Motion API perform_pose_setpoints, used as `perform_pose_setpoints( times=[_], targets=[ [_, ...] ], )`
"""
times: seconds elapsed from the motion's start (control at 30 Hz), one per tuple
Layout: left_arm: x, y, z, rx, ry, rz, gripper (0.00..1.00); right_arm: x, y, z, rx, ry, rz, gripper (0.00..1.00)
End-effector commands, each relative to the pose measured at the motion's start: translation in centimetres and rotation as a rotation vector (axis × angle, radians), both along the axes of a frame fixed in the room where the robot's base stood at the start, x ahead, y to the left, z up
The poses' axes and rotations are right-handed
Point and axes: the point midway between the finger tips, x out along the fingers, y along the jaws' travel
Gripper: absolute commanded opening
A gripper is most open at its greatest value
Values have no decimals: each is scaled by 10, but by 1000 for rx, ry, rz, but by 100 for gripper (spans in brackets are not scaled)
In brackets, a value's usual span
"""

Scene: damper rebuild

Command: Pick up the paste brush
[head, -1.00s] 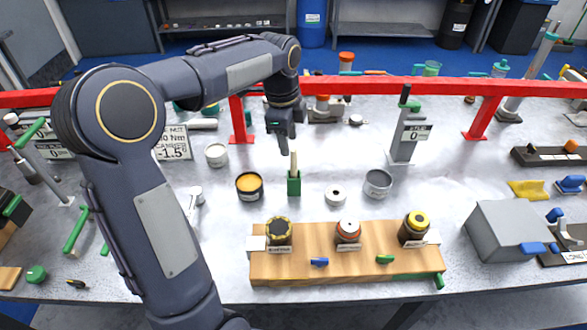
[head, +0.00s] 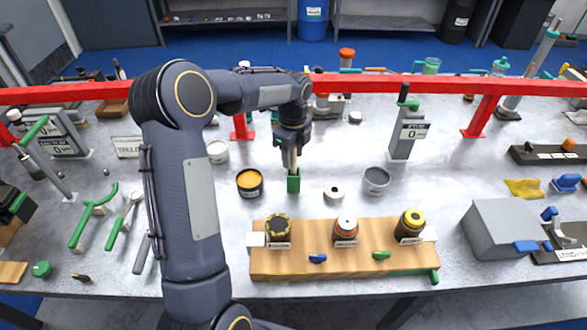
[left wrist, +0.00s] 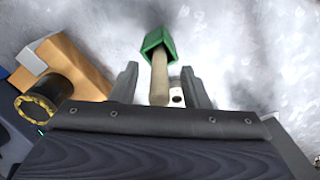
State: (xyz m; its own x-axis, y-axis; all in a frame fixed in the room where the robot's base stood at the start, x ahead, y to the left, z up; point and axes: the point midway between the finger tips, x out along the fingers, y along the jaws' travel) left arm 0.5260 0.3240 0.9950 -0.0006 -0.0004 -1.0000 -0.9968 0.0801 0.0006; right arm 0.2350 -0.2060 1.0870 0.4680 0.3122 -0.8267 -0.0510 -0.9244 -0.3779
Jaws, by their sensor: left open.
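The paste brush (left wrist: 159,80) stands in a small green holder (head: 293,184), its pale wooden handle pointing up. Its bristle end is hidden inside the holder, which also shows in the left wrist view (left wrist: 157,42). My left gripper (head: 291,163) is open and points down over the holder. In the left wrist view its two fingers stand on either side of the handle, with a gap visible on each side. In the head view the fingers partly hide the handle. My right gripper is not in view.
An orange paste tin (head: 249,182) stands left of the holder, with a grey tin (head: 376,180) and a white ring (head: 334,193) to the right. A wooden block (head: 340,264) with several damper parts lies in front. A red rail (head: 370,83) crosses behind.

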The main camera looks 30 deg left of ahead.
Motion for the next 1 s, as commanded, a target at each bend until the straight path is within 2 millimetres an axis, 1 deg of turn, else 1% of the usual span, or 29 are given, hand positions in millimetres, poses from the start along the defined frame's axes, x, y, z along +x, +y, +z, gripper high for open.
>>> perform_pose_setpoints(
  times=[0.2, 0.23, 0.53, 0.83, 0.93, 1.0],
  targets=[
    [0, 0, -1, 0, 0, 1, 42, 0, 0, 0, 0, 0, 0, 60],
    [0, 0, -1, 0, 0, 1, 39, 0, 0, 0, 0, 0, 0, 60],
    [0, 0, -1, 0, 0, 1, 0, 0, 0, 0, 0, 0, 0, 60],
    [0, 0, 1, 1, -2, 1, 0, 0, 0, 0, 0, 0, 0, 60],
    [1, 0, 10, 2, -3, 2, 0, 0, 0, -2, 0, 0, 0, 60],
    [1, 0, 21, 2, -5, 1, 0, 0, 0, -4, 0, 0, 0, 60]
  ],
)
